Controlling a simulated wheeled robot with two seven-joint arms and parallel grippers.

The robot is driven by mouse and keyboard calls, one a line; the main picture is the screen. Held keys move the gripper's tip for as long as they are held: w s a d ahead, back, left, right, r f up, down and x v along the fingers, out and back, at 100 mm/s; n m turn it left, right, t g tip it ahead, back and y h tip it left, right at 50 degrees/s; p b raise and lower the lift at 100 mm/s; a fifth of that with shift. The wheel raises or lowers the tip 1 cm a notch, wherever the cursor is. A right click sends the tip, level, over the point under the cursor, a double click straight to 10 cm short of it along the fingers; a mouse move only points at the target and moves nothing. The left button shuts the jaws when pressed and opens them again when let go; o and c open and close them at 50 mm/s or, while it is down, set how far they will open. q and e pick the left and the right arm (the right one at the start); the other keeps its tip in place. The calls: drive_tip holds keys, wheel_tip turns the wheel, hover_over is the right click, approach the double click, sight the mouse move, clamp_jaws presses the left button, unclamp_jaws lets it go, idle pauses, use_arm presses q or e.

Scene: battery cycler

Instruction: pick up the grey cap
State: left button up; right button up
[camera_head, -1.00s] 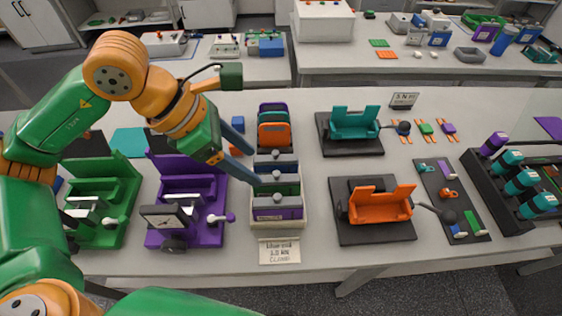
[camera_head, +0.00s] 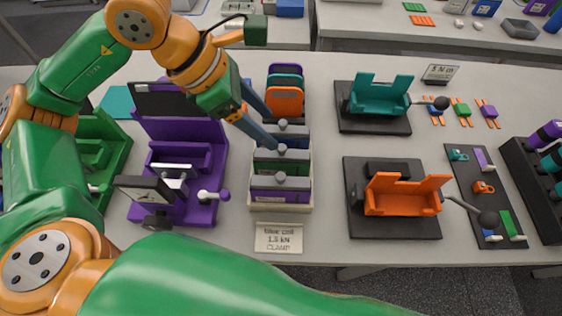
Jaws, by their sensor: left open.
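Three grey caps with round knobs top the blue, green and purple blocks in a beige holder (camera_head: 282,207): a far cap (camera_head: 291,127), a middle cap (camera_head: 290,153) and a near cap (camera_head: 281,182). My left gripper (camera_head: 276,132) is open. Its two blue-grey fingers reach in from the upper left, with tips over the holder around the far and middle caps. The fingers partly cover the far blocks, and I cannot tell whether they touch a cap. My right gripper is out of view.
A purple fixture (camera_head: 184,176) with a dial stands left of the holder. Upright coloured plates (camera_head: 285,101) stand behind it. Teal (camera_head: 378,98) and orange (camera_head: 400,194) fixtures stand right. A sign (camera_head: 279,238) lies in front. Bare table lies between the holder and the right fixtures.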

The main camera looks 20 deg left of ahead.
sight(281, 148)
use_arm(q)
drive_tip(key=f, duration=0.1)
drive_tip(key=w+f+b, duration=0.1)
drive_tip(key=f, duration=0.1)
drive_tip(key=shift+f+b, duration=0.2)
drive_tip(key=shift+b, duration=0.1)
drive_tip(key=shift+w+d+f+p, duration=0.15)
drive_tip(key=shift+d+f+p, duration=0.05)
drive_tip(key=shift+f+p, duration=0.1)
drive_tip(key=x, duration=0.1)
drive_tip(key=p+x, duration=0.1)
drive_tip(key=x, duration=0.1)
drive_tip(key=p+x, duration=0.1)
drive_tip(key=x, duration=0.1)
drive_tip(key=shift+s+a+f, duration=0.1)
drive_tip(key=shift+s+f, duration=0.1)
drive_tip(key=shift+s, duration=0.15)
drive_tip(key=shift+w+f, duration=0.2)
drive_tip(key=shift+f, duration=0.1)
clamp_jaws()
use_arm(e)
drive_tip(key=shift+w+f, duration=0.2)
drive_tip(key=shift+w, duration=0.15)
